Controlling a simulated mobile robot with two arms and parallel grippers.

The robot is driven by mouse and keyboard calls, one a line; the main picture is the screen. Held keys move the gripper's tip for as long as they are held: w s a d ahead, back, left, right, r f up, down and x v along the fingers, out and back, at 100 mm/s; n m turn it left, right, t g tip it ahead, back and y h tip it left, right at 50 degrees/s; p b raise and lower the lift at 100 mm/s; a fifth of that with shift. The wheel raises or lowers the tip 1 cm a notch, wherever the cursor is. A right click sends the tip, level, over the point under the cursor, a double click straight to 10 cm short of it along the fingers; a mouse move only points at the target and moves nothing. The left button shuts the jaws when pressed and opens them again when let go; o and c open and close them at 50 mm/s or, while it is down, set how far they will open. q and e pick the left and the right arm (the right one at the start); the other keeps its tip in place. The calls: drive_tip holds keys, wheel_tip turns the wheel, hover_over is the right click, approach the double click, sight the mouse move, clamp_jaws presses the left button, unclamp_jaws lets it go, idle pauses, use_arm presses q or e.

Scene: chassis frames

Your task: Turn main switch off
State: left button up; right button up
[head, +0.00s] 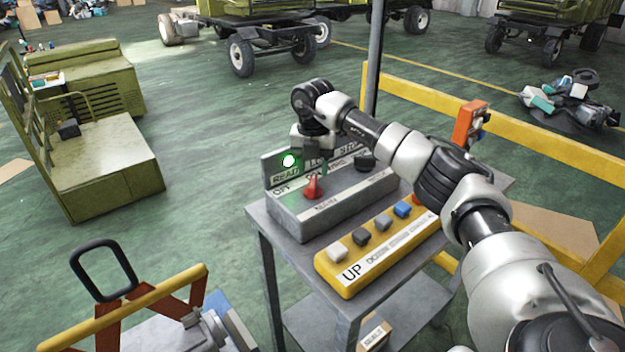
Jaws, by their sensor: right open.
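A grey control box (340,207) stands on a metal cart. On its top is a red rotary switch (312,188), with an "OFF" label to its left and a partly hidden label to its right. A label on the box front below it is too small to read surely. A green lamp (288,160) glows on the upright panel behind, above the word "READY". My right gripper (316,157) is open and points down just above and behind the red switch. Its fingers are dark and partly blend with the panel; I cannot tell whether they touch the switch. My left gripper is out of view.
A black knob (366,161) sits right of the gripper. A yellow button box (350,283) marked "UP" lies in front on the cart (262,217). A dark post (374,60) and yellow railing (430,99) stand behind.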

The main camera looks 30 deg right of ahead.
sight(313, 180)
wheel_tip(313, 180, down, 5)
drive_tip(key=shift+r+p, duration=0.1)
drive_tip(key=shift+p, duration=0.2)
clamp_jaws()
